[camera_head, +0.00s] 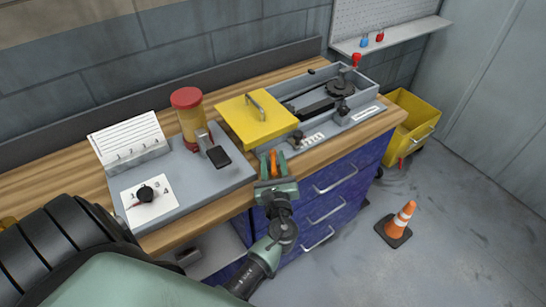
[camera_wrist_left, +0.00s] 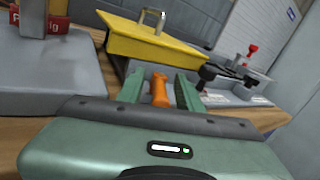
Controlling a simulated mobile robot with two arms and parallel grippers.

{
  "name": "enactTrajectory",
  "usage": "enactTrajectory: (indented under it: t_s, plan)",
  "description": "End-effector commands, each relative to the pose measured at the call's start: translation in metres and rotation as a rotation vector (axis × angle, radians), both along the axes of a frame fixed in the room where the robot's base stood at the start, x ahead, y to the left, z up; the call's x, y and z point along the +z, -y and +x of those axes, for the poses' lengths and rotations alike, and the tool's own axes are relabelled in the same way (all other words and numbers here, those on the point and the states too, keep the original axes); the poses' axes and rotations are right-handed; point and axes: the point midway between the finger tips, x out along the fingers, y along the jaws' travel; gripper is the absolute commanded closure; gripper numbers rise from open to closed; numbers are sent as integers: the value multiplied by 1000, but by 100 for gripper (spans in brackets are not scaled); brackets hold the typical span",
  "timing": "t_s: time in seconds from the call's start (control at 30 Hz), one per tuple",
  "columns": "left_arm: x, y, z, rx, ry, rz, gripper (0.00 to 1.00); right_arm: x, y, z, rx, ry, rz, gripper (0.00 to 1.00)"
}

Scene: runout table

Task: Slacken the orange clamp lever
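The orange clamp lever (camera_head: 273,162) is at the front edge of the bench, in front of the yellow cover. My left gripper (camera_head: 272,158) is at the lever, with one green finger on each side of it. In the left wrist view the lever (camera_wrist_left: 160,91) stands upright between the spread fingers (camera_wrist_left: 160,85), with a gap on either side. The gripper is open. The lever's base is hidden behind the gripper body. My right gripper is in neither view.
A yellow cover (camera_head: 255,117) with a handle sits on the grey machine housing (camera_head: 365,84), right behind the lever. A black knob (camera_head: 297,137) is close on the right. A red-lidded jar (camera_head: 189,120) stands on the left panel. A traffic cone (camera_head: 402,218) is on the floor.

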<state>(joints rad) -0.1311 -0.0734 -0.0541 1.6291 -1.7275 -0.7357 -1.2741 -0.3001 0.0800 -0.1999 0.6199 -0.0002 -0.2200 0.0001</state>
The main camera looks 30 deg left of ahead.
Motion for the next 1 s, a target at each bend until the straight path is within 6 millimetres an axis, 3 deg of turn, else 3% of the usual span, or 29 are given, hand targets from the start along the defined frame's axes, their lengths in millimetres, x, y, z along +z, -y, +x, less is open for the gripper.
enactTrajectory:
  t_s: [0.3,0.33,0.43,0.47,1.0]
  plan:
    - [0,-4,4,1,0,0,64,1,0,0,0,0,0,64]
    - [0,-4,4,1,0,0,67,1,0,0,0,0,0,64]
    - [0,-3,4,1,0,0,95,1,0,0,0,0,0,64]
    - [0,-3,4,1,0,0,100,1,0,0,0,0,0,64]
    - [0,-4,4,2,2,-1,100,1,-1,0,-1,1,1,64]
